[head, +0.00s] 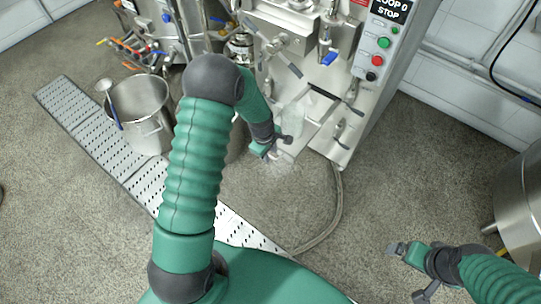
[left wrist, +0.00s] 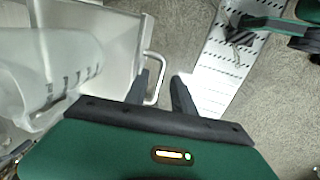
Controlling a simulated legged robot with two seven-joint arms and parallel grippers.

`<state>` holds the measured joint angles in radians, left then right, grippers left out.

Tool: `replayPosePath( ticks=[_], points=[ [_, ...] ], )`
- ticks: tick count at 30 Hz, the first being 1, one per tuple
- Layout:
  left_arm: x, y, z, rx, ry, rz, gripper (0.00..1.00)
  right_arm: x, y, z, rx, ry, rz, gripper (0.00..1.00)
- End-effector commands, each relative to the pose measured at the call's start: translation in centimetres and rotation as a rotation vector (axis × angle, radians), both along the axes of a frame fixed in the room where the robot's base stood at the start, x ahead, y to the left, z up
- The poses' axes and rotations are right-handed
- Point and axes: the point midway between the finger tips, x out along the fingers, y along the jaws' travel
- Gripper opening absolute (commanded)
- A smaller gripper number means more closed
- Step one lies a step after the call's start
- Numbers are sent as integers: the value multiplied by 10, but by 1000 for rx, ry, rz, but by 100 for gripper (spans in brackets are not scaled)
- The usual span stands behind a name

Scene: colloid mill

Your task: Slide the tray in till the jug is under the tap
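The metal tray (head: 318,125) sticks out from the front of the steel mill. A clear jug (head: 297,110) stands on it; the jug (left wrist: 50,75) fills the left of the left wrist view. The tap (head: 326,42), with a blue lever, is above and behind the jug in the head view. My left gripper (head: 275,151) is at the tray's near end. In the left wrist view, the open fingers (left wrist: 160,88) are either side of the tray's bent-wire handle (left wrist: 163,68), with gaps visible. My right gripper (head: 405,262) hangs apart at lower right; its finger gap is unclear.
A steel pot (head: 142,108) stands at left beside a perforated floor grate (head: 85,120). A hose (head: 338,205) curves across the floor below the mill. A control panel (head: 380,45) is on the mill's right. A steel vessel (head: 520,200) stands at far right.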

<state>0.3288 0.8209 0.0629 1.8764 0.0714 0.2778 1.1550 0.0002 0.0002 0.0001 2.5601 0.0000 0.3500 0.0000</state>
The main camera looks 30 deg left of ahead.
Motion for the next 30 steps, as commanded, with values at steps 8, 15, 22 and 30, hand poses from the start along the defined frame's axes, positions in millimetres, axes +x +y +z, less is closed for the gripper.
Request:
replayPosePath(
  ticks=[8, 15, 22, 30],
  points=[
    [1, -4, -2, 6, 0, -1, 31, 0, 0, -1, 0, -1, 0, 97],
    [1, -3, -2, 4, 0, -1, 3, 0, 0, -1, 0, 0, 0, 97],
    [1, 0, -3, 5, 0, 1, 0, 0, 0, -1, 0, 0, 0, 97],
    [1, 1, -3, 8, 0, 2, 0, 0, 0, -1, 0, 0, 0, 97]
  ],
)
